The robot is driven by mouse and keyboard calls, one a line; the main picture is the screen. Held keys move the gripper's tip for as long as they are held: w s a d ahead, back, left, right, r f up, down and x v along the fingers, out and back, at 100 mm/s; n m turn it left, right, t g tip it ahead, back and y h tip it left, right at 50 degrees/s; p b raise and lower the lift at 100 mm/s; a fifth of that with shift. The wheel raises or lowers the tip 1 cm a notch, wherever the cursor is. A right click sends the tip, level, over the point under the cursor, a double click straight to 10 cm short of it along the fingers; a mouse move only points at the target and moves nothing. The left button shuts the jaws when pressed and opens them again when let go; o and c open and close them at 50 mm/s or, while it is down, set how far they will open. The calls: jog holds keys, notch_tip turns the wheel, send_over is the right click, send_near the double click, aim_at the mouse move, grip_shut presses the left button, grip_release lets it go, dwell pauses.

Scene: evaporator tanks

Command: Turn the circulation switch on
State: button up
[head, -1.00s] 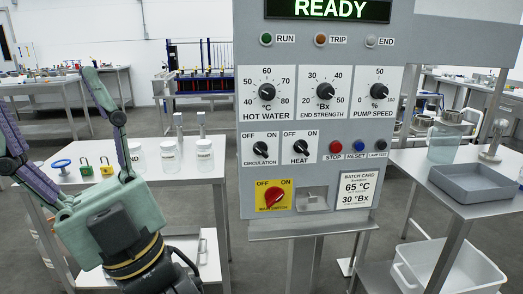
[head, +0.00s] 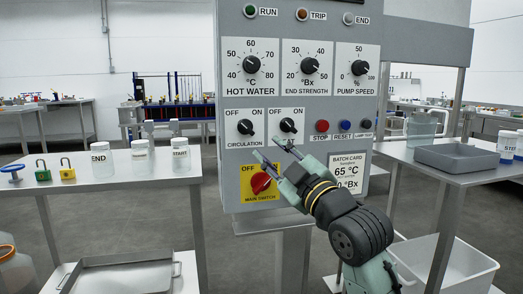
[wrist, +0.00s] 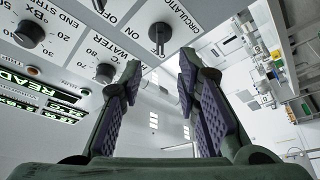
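The circulation switch (head: 246,127) is a black knob on a white plate marked OFF at left and ON at right, on the grey control panel (head: 230,215). Its pointer looks tilted toward the OFF side. My gripper (head: 271,151) is open and empty, just below and to the right of this knob in the head view, its fingers pointing up-left at the panel. In the wrist view, the circulation switch (wrist: 159,38) shows beyond the fingertips, between the two fingers (wrist: 160,80) and not touched by them.
The heat knob (head: 289,126) sits right beside the circulation switch, close above a fingertip. The red main switch (head: 261,183) is below, partly behind a finger. STOP (head: 322,126) and RESET (head: 345,125) buttons are to the right. A table with jars (head: 139,155) stands left.

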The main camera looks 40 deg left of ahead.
aim_at(248, 130)
jog(key=p+x, duration=0.1)
jog(key=x, duration=0.9)
jog(key=shift+w+a+r+p, duration=0.1)
jog(key=shift+w+a+p, duration=0.05)
jog(key=shift+a+p, duration=0.2)
jog(key=shift+c, duration=0.4)
grip_shut()
